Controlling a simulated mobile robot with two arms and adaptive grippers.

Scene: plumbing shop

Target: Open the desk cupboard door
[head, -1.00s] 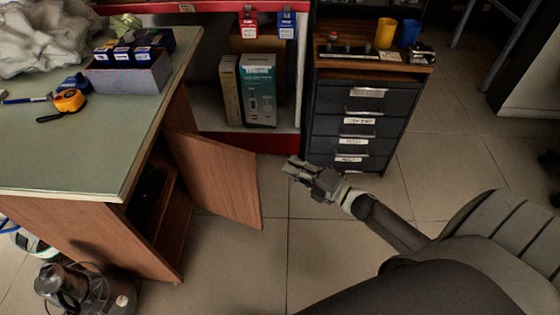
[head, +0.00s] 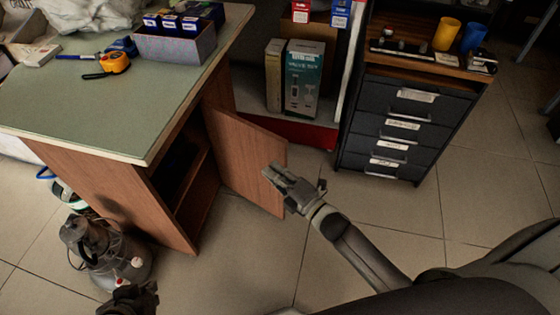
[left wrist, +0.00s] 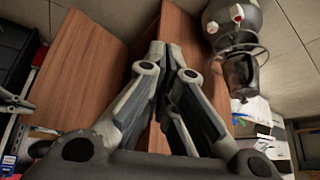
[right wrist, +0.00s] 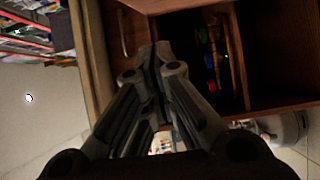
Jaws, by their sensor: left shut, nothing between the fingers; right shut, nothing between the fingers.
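The brown cupboard door (head: 246,155) of the desk (head: 110,190) stands ajar, swung out on the right of the dark opening (head: 178,170). My right gripper (head: 274,172) is shut and empty, overlapping the door's free edge in the head view; whether it touches is unclear. In the right wrist view the shut fingers (right wrist: 155,52) show before the dark cupboard interior (right wrist: 190,40) with small coloured items. My left gripper (head: 130,297) is partly visible at the bottom left; its fingers (left wrist: 172,50) are shut and empty in the left wrist view, before brown panels.
A grey machine (head: 108,258) stands on the floor before the desk, close to my left gripper. A black drawer unit (head: 400,125) and a red-edged shelf (head: 312,132) with boxes stand behind the door. Tiled floor is clear on the right.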

